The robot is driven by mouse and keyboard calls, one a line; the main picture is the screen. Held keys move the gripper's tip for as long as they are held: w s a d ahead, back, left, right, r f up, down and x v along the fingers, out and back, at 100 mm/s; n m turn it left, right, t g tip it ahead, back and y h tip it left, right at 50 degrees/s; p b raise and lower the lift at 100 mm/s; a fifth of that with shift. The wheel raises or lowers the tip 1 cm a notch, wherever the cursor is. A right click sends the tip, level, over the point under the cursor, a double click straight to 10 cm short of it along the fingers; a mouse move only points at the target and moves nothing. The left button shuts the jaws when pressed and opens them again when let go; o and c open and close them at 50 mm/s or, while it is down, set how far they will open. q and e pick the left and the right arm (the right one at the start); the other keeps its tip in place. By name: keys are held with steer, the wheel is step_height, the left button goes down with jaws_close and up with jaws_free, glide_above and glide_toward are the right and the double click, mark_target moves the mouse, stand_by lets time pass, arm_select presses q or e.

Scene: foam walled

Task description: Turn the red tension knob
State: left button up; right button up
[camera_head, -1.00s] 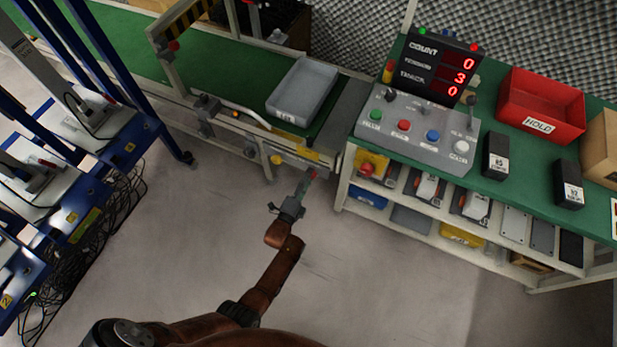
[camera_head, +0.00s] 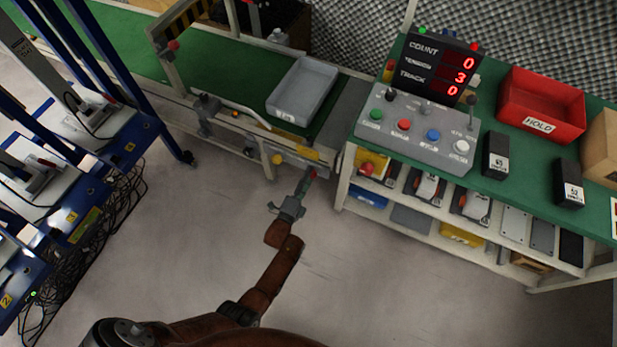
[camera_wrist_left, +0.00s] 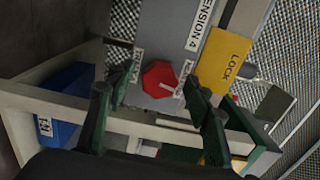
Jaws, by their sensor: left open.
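My left gripper (camera_wrist_left: 156,92) is open, with one dark finger on each side of the knob in the picture. I cannot tell whether either finger touches it. In the head view my left gripper (camera_head: 308,177) reaches up to the front end of the conveyor, with a small red patch at its fingertips. The display (camera_head: 438,66) reads count 0, tension 3, track 0. My right gripper is not in view.
A yellow "LOCK" plate (camera_wrist_left: 222,62) and a "TRACK" label sit beside the knob. A grey tray (camera_head: 302,90) lies on the conveyor. A bench with a button panel (camera_head: 417,128) and a red "HOLD" bin (camera_head: 540,103) stands at right.

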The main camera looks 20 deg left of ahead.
arm_select(q)
steer(key=s, duration=0.7)
steer(key=shift+s, duration=0.25)
steer(key=shift+a, duration=0.1)
